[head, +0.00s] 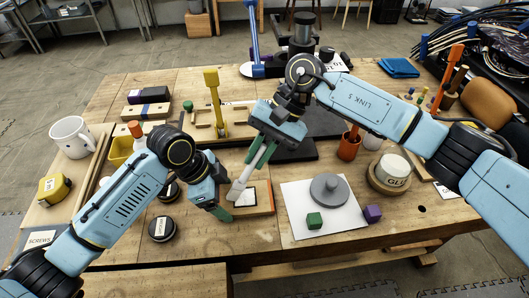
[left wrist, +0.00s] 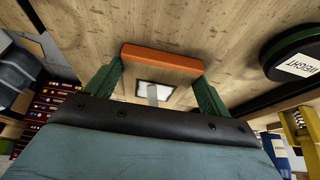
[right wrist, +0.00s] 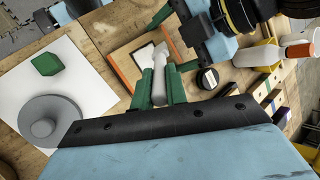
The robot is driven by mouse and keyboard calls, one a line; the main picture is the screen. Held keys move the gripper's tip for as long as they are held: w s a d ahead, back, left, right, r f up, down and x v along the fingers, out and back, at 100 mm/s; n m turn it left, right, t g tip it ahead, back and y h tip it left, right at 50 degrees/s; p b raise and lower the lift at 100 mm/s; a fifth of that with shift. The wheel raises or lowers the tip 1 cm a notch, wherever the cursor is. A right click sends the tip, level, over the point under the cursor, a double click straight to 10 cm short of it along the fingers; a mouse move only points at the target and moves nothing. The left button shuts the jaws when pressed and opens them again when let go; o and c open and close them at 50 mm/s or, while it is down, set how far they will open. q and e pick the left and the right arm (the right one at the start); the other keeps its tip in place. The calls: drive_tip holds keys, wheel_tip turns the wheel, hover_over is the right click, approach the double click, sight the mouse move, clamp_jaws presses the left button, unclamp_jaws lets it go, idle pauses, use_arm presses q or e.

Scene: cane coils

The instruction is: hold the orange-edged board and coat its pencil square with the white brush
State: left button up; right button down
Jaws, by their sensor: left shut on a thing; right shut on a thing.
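The wooden board (head: 262,209) lies near the table's front edge, its orange edge (head: 272,197) at the right. Its pale square with a dark outline (head: 248,197) is partly covered by the brush. My left gripper (head: 223,205) is shut on the board; the left wrist view shows green fingers on both sides of it, the orange edge (left wrist: 160,59) and the square (left wrist: 165,88). My right gripper (right wrist: 160,88) is shut on the white brush (head: 241,182), which slants down over the board. Its head (right wrist: 145,56) is at the square; I cannot tell whether it touches.
Right of the board, a white sheet (head: 300,222) bears a grey disc (head: 329,189) and a green cube (head: 314,220); a purple cube (head: 373,213) is beside it. A glue pot (head: 392,171) stands further right. Dark round weights (head: 162,229) are left of the board.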

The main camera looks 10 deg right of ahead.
drive_tip(key=shift+a, duration=0.25)
drive_tip(key=shift+r, duration=0.15)
